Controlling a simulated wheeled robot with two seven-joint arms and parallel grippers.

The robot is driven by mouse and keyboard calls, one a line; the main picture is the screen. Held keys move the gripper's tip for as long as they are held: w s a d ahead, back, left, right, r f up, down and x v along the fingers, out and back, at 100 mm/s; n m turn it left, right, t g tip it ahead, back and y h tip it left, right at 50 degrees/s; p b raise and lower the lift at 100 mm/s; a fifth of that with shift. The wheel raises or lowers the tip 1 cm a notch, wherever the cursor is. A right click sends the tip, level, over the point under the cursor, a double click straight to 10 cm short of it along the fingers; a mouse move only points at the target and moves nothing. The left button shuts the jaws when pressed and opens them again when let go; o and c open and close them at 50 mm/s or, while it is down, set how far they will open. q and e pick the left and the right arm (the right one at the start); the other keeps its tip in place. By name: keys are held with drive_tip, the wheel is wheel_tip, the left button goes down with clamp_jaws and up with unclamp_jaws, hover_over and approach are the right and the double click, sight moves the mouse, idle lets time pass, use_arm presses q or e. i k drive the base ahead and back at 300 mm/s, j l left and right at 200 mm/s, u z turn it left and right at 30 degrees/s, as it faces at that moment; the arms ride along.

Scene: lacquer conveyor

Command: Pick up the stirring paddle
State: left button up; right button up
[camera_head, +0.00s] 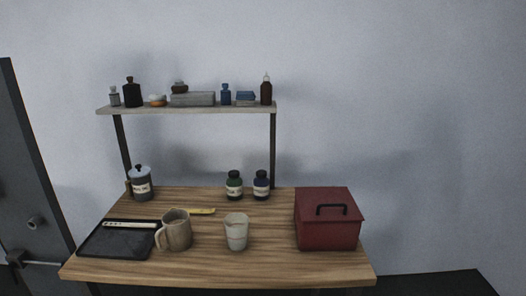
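A flat pale stick (130,225), which looks like the stirring paddle, lies across the far part of a black tray (118,244) at the left of the wooden table. A yellow flat tool (202,211) lies on the table behind the mug; its left end is hidden by the mug. The beige mug (178,232) stands upright just right of the tray, with its handle to the left. Neither of my grippers is in view.
On the wooden table (275,265) stand a whitish cup (236,232), a red box (328,228) with a black handle, a labelled jar (141,185) and two dark bottles (234,184). A shelf (190,109) above holds several small bottles and boxes. The front middle is clear.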

sight(139, 225)
drive_tip(key=i+j+u, duration=0.1)
drive_tip(key=u, duration=0.9)
